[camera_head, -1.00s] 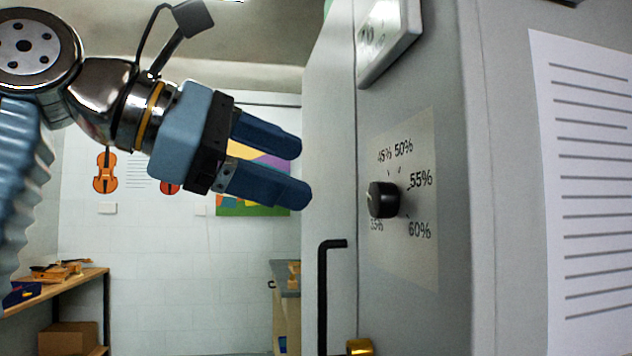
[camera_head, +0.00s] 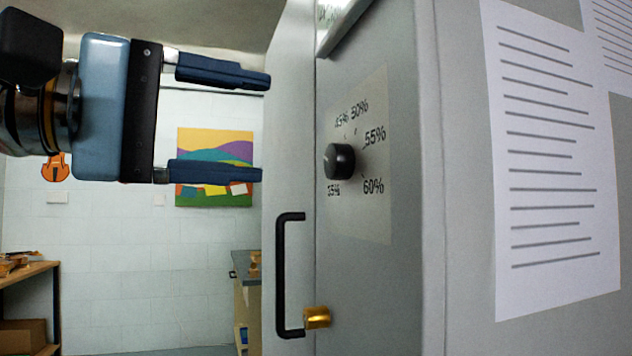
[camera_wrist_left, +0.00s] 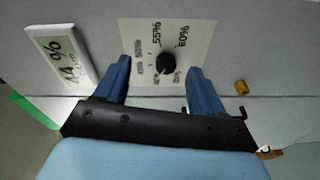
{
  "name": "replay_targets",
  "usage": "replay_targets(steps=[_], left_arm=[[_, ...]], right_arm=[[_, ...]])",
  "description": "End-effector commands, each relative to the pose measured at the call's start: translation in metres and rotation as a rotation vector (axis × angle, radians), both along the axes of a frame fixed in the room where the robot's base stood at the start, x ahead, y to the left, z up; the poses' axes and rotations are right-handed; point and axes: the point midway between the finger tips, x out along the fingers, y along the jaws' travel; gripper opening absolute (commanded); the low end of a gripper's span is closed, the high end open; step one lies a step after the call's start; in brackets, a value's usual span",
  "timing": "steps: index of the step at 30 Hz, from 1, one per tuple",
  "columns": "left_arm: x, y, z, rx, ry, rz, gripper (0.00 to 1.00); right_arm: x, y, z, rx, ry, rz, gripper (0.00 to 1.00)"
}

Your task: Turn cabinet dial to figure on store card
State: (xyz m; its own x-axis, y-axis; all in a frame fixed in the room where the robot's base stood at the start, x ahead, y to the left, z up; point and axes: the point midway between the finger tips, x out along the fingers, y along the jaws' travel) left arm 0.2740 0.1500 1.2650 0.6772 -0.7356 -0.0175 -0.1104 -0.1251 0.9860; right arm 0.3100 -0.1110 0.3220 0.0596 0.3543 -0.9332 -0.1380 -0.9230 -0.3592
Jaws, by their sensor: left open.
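The black cabinet dial (camera_head: 340,161) sits on a pale scale plate (camera_head: 375,215) on the grey cabinet (camera_head: 400,270). Figures 45%, 50%, 55% and 60% run around it, with 35% at lower left. The dial's pointer setting is too small to tell. My left gripper (camera_head: 265,127) is open and empty, left of the dial and apart from it. In the left wrist view the dial (camera_wrist_left: 167,64) lies beyond and between the two blue fingers (camera_wrist_left: 160,85). A white card or display (camera_wrist_left: 60,47) there shows a partly readable percent figure. My right gripper is out of view.
A black door handle (camera_head: 282,275) and a brass knob (camera_head: 317,317) are below the dial. Printed sheets (camera_head: 545,150) hang on the right side. A wooden bench (camera_head: 30,268) and a colourful poster (camera_head: 214,150) are at the back left.

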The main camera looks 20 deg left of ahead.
Motion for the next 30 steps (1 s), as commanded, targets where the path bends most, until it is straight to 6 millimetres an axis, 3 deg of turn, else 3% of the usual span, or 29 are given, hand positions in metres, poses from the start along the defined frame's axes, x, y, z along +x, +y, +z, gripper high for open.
replay_targets(steps=[1, 6, 14, 20, 30], left_arm=[[0.0, 0.005, -0.017, 0.043, -0.109, 0.01, 0.69], [0.009, 0.026, -0.042, 0.151, -0.429, 0.097, 0.69], [0.02, 0.046, -0.055, 0.213, -0.584, 0.207, 0.69], [0.043, 0.028, -0.045, 0.217, -0.586, 0.207, 0.69], [0.1, -0.019, -0.024, 0.216, -0.585, 0.205, 0.69]], right_arm=[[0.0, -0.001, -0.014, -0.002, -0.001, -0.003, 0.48], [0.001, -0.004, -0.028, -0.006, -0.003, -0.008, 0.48], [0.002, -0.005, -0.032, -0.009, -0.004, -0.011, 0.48], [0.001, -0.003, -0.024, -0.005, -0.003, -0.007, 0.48], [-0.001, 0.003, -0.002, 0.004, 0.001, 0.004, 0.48]])
